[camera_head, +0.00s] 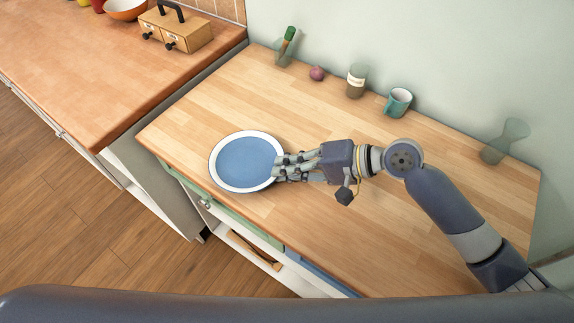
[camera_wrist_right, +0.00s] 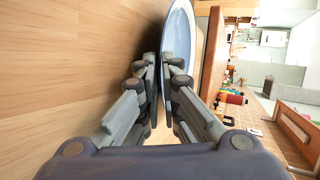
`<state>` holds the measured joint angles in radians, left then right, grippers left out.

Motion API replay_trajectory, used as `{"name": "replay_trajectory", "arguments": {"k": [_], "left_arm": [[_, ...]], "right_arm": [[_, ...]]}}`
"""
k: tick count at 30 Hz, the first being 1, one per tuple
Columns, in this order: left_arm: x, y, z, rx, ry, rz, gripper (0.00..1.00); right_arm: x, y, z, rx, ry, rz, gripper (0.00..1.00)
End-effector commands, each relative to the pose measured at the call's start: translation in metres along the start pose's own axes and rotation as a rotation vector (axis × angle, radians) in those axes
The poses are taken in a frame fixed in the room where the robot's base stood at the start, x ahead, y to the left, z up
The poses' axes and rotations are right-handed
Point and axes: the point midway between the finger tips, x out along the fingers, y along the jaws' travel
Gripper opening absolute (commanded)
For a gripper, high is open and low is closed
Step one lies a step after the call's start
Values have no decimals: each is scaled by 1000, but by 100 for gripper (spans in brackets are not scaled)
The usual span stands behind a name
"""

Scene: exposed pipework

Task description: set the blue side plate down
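The blue side plate (camera_head: 246,158), blue in the middle with a white rim, lies level over the front left part of the wooden worktop. My right gripper (camera_head: 279,167) reaches it from the right, with its fingers at the plate's right rim. In the right wrist view the plate (camera_wrist_right: 180,38) runs edge-on between the two nearly closed fingertips (camera_wrist_right: 163,75), so the gripper is shut on the rim. I cannot tell whether the plate's underside touches the worktop. My left gripper is not in view.
The worktop (camera_head: 330,225) is clear around the plate. Along the wall stand a glass with a green-topped item (camera_head: 286,46), an onion (camera_head: 317,73), a jar (camera_head: 356,80), a teal mug (camera_head: 398,102) and a glass vase (camera_head: 505,141). A small drawer box (camera_head: 176,29) sits on the left counter.

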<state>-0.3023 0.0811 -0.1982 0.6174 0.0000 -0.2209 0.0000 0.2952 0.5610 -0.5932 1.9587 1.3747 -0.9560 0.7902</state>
Motion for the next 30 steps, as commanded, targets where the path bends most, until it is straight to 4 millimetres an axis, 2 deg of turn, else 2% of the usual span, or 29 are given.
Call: {"name": "replay_trajectory", "arguments": {"k": [14, 15, 17, 18, 30], "left_arm": [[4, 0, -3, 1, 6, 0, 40], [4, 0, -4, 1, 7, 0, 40], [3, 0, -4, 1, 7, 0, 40], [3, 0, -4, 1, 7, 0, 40], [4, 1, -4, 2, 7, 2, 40]], "right_arm": [[4, 6, 0, -1, 0, -2, 0], [3, 6, 0, -1, 0, -2, 11], [3, 6, 0, -1, 0, -2, 25], [3, 6, 0, -1, 0, -2, 28], [1, 9, 0, 2, -1, 5, 28]]}}
